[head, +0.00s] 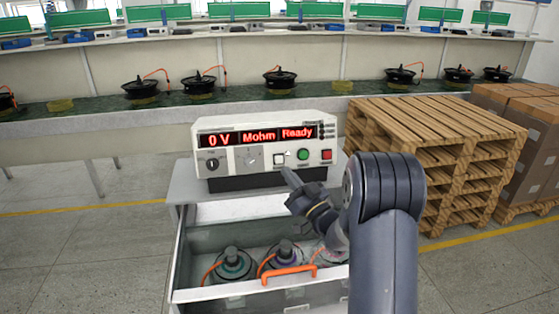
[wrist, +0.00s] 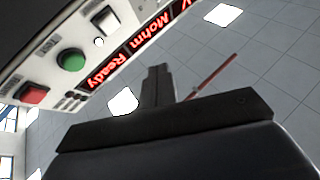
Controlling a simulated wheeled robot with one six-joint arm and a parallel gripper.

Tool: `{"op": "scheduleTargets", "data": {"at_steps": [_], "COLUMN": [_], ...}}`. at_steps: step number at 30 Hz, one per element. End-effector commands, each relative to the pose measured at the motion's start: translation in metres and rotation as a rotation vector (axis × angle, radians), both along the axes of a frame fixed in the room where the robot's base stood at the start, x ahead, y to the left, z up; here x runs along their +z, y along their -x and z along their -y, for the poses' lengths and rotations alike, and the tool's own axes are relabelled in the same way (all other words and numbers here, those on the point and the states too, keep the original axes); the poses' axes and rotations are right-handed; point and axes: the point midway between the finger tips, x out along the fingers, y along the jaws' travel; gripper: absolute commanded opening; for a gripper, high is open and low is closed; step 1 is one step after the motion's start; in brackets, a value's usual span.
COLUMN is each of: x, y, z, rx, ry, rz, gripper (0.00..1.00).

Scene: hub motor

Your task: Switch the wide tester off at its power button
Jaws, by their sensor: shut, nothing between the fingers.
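The wide tester (head: 240,175) stands on a grey cart, its red display lit with "0 V", "Mohm" and "Ready". Its front has a black knob (head: 211,164) at left and a white square button (head: 279,159), a green round button (head: 303,155) and a red square button (head: 326,155) at right. My gripper (head: 287,171) is shut and empty, its tip just below the white button in the head view; contact cannot be told. In the wrist view the panel is at upper left, with the white button (wrist: 106,20) nearest the shut fingers (wrist: 158,72).
The cart's open drawer (head: 195,296) below holds several round motors and has an orange handle (head: 289,274). Stacked wooden pallets (head: 435,140) and cardboard boxes (head: 540,150) stand to the right. A long workbench (head: 110,108) with hub motors runs behind. Floor at left is clear.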

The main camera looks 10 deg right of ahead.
Motion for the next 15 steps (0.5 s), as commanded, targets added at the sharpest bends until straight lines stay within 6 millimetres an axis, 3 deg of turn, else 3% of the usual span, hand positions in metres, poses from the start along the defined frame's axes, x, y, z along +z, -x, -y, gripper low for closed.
{"op": "scheduleTargets", "data": {"at_steps": [15], "x": [-0.02], "y": [-0.065], "z": [0.0], "rx": [-0.001], "ry": [0.0], "rz": [0.001], "gripper": [0.0]}}
